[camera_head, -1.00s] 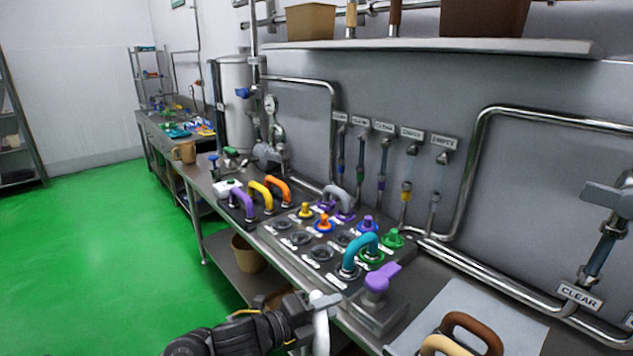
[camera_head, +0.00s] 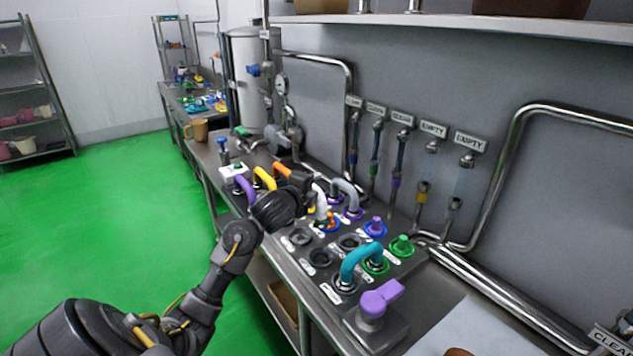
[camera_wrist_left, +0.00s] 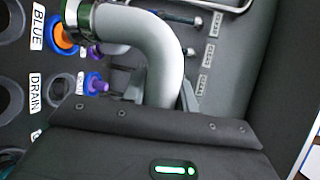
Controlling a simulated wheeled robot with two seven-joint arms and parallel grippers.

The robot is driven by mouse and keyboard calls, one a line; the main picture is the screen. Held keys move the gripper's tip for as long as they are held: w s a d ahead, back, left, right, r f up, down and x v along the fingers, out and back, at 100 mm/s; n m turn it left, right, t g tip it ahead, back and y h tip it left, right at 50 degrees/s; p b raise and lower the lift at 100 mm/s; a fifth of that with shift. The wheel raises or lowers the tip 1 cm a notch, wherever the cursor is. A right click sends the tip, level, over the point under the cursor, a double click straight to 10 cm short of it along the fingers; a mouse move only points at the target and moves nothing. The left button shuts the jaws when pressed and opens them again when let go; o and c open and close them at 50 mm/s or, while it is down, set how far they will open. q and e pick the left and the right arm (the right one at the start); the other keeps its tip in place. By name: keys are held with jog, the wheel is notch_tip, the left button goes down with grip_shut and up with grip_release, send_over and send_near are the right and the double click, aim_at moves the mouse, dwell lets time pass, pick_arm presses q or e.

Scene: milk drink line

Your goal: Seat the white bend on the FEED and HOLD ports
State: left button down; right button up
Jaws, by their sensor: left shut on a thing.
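My left gripper (camera_head: 310,187) reaches over the port panel and is shut on the white bend (camera_head: 321,202). In the left wrist view the white bend (camera_wrist_left: 160,50) curves across the top with a metal collar at one end. That end is close to an orange plug in a blue ring (camera_wrist_left: 66,34); I cannot tell whether it touches a port. The panel (camera_head: 300,262) has several dark ports with small labels. BLUE and DRAIN are legible in the wrist view, but FEED and HOLD are not. My gripper and forearm hide part of the panel. My right gripper is not in view.
A grey bend (camera_head: 346,191) stands close behind the white one. A teal bend (camera_head: 361,254) stands on the near ports. Purple (camera_head: 243,187), yellow (camera_head: 265,178) and orange bends (camera_head: 283,172) are at the left. A purple-handled block (camera_head: 377,300) is at the near end.

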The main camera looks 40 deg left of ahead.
pick_arm(q)
jog(key=shift+s+d, duration=0.1)
notch_tip(320, 180, down, 12)
jog(key=b, duration=1)
jog(key=shift+r+b, duration=0.25)
jog(key=shift+b, duration=0.05)
jog(key=shift+f+b, duration=0.35)
jog(key=shift+f, duration=0.1)
jog(key=c, duration=1)
grip_release()
jog(key=shift+f, duration=0.15)
